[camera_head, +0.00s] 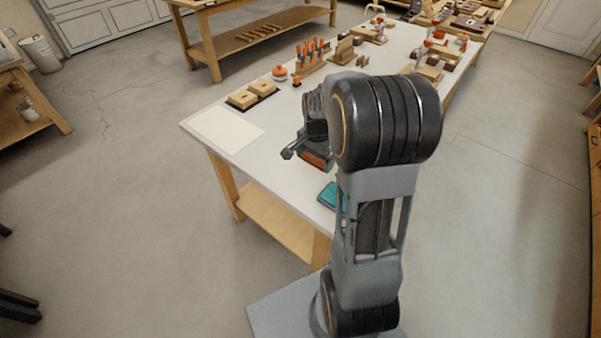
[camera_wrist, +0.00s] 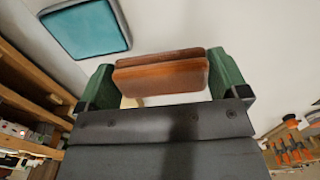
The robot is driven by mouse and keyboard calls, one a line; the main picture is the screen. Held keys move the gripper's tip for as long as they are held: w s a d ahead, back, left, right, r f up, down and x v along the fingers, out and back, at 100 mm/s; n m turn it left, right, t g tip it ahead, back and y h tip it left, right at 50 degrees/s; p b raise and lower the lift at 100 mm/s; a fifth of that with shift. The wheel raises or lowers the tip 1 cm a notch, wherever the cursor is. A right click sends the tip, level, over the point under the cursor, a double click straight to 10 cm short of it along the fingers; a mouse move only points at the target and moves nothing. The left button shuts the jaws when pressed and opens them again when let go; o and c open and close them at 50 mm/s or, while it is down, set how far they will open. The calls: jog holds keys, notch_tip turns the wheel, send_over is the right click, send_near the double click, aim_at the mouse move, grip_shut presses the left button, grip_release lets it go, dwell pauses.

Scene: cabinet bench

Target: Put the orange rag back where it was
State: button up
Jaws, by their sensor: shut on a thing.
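The orange rag (camera_wrist: 160,78) shows in the wrist view as a folded, brownish-orange piece with two layers, held between the green fingers of my gripper (camera_wrist: 163,72). In the head view a strip of the rag (camera_head: 317,161) shows under my gripper (camera_head: 304,154), over the near part of the white table. The gap between rag and tabletop is hard to judge. A teal pad or folded cloth with a grey edge (camera_head: 328,195) lies near the table's front edge, partly hidden by my arm; it also shows in the wrist view (camera_wrist: 88,30).
A pale sheet (camera_head: 222,129) lies on the table's left corner. Behind it are two wooden blocks on dark bases (camera_head: 252,96), a round orange-topped item (camera_head: 279,73) and a rack of orange-handled tools (camera_head: 312,60). Bare tabletop lies between the sheet and my gripper.

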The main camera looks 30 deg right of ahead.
send_over(301, 179)
jog(key=f, duration=0.5)
jog(key=shift+s+d, duration=0.1)
jog(key=shift+s, duration=0.1)
jog(key=shift+w+f, duration=0.15)
jog(key=shift+f, duration=1.55)
jog(key=shift+f, duration=0.2)
jog(key=o, duration=0.5)
jog(key=shift+r, duration=0.1)
